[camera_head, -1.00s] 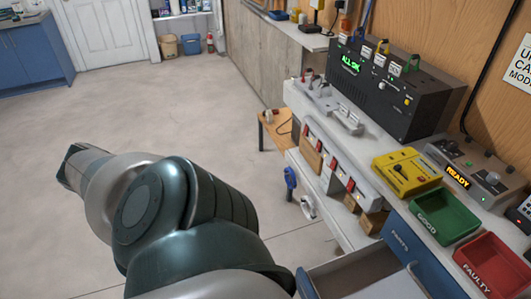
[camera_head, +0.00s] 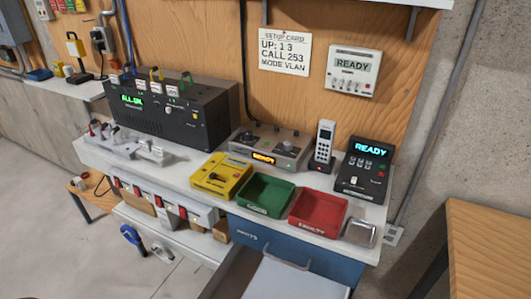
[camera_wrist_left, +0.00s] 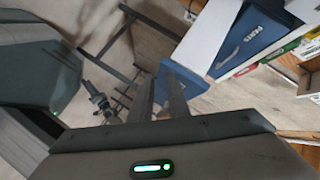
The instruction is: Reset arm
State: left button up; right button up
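In the left wrist view my left gripper (camera_wrist_left: 163,95) shows with its two dark fingers apart and nothing between them. The fingers point toward a blue cabinet (camera_wrist_left: 240,42) with a white top and the floor beside it. No part of my left or right arm is in the head view now.
The bench carries a black console (camera_head: 170,112), yellow box (camera_head: 221,178), green tray (camera_head: 266,195), red tray (camera_head: 318,215) and READY unit (camera_head: 362,170). An open drawer (camera_head: 290,279) juts out below. A wooden table (camera_head: 487,250) stands at right.

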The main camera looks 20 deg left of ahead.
pick_arm(q)
jog(key=w+a+f+n+t+y, duration=0.1)
jog(key=a+f+n+y, duration=0.2)
jog(key=f, duration=0.5)
jog(key=w+a+f+n+t+y, duration=0.1)
jog(key=a+f+n+t+y, duration=0.1)
jog(key=f+n+y, duration=0.4)
jog(key=s+d+f+n+g+y, duration=0.1)
jog(key=d+f+n+g, duration=0.15)
jog(key=f, duration=0.55)
jog(key=s+d+f+n+g+y, duration=0.1)
jog(key=s+f+n, duration=0.15)
jog(key=f, duration=0.55)
jog(key=s+d+f+n+g, duration=0.2)
jog(key=s+d+f, duration=0.1)
jog(key=d+f, duration=0.3)
jog(key=s+d+f+n+g, duration=0.2)
jog(key=d+f, duration=0.4)
jog(key=d, duration=0.5)
jog(key=shift+s+f+n+g, duration=0.3)
jog(key=shift+s+n+g, duration=0.15)
jog(key=shift+s, duration=0.2)
jog(key=shift+s, duration=0.1)
